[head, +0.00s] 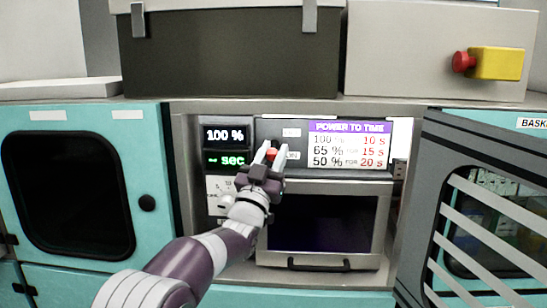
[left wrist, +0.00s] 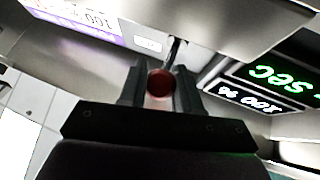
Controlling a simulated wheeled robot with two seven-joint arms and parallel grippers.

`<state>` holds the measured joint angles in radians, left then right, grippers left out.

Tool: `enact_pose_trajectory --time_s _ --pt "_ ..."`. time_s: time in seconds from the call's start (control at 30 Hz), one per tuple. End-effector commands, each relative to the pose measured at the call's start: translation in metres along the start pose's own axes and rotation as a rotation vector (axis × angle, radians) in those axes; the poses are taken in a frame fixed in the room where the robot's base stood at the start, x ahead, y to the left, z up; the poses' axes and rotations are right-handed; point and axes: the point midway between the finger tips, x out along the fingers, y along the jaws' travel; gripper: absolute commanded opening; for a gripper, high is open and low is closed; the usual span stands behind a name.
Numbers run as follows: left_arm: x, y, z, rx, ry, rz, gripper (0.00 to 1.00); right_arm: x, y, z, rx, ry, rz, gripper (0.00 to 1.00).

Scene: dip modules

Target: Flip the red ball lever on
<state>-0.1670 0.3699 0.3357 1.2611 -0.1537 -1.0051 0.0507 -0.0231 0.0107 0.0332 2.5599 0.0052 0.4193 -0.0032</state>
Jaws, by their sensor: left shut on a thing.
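The red ball lever (head: 271,154) sits on the panel between the displays and the purple-topped chart. In the left wrist view its dark red ball (left wrist: 161,83) lies between my fingers, with a thin dark stem running up behind it. My left gripper (head: 269,157) is at the lever, shut on the ball. In the left wrist view the dark fingers (left wrist: 158,88) stand on both sides of the ball. My right gripper is not in view.
The displays (head: 225,147) read "100 %" and "sec". The power-to-time chart (head: 348,143) is right of the lever. A closed oven-like door (head: 325,224) sits below. A slatted grey door (head: 480,215) juts out at right.

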Motion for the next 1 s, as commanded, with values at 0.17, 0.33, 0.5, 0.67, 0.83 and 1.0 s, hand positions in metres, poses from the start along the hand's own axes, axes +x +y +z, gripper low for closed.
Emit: enact_pose_trajectory --time_s 0.17,0.33,0.5,0.67,0.83,1.0 --pt "-0.002 0.001 0.005 -0.001 -0.010 0.001 0.56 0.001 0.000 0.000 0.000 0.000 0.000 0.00" --pt "-0.001 0.000 0.003 -0.001 -0.006 0.001 0.56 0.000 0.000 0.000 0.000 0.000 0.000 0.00" --pt "-0.012 0.001 0.005 -0.001 -0.006 0.000 0.56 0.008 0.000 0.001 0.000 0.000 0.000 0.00" --pt "-0.047 0.000 0.006 0.000 -0.005 -0.001 0.56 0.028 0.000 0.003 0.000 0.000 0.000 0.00" --pt "-0.089 0.000 0.005 0.000 -0.005 -0.001 0.56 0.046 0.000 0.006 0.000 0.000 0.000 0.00" --pt "-0.119 0.000 0.004 0.000 -0.006 0.000 0.56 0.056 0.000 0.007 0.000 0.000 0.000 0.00"
